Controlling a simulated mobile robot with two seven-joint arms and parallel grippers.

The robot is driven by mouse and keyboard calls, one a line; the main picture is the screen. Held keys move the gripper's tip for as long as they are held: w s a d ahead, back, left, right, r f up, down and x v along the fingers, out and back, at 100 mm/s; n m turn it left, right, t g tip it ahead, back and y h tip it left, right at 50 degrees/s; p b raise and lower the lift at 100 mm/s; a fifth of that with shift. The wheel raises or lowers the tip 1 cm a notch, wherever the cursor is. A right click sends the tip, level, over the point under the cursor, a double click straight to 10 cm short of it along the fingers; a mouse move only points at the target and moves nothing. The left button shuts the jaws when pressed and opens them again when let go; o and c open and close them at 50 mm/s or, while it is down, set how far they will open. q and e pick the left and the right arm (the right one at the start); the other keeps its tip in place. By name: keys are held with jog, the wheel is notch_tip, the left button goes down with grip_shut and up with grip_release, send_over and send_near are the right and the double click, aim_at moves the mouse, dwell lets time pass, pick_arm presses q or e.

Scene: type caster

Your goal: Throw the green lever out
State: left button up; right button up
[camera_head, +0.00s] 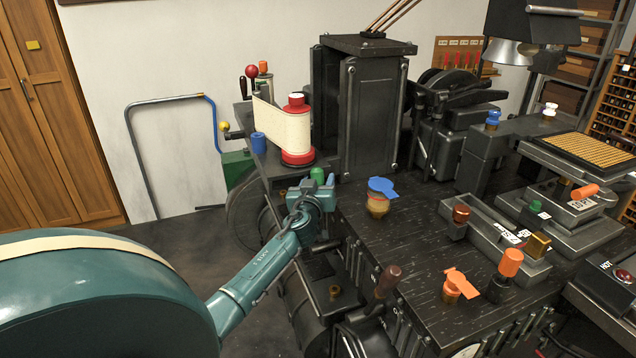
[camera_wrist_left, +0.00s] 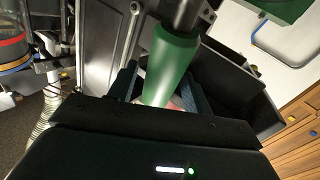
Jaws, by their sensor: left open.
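The green lever (camera_head: 317,174) has a rounded green handle and stands near the left edge of the dark machine. In the left wrist view its handle (camera_wrist_left: 170,62) is large and tilted, and it joins a grey metal shaft at the top. My left gripper (camera_head: 318,187) is at the handle, with its blue fingers (camera_wrist_left: 160,88) open on either side of it. My right gripper does not show.
A paper roll on a red spool (camera_head: 296,130) stands just behind the gripper. A tall black housing (camera_head: 372,115) rises behind.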

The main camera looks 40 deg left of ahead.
pick_arm(q)
jog(key=shift+c, duration=0.2)
grip_shut()
dwell(0.3)
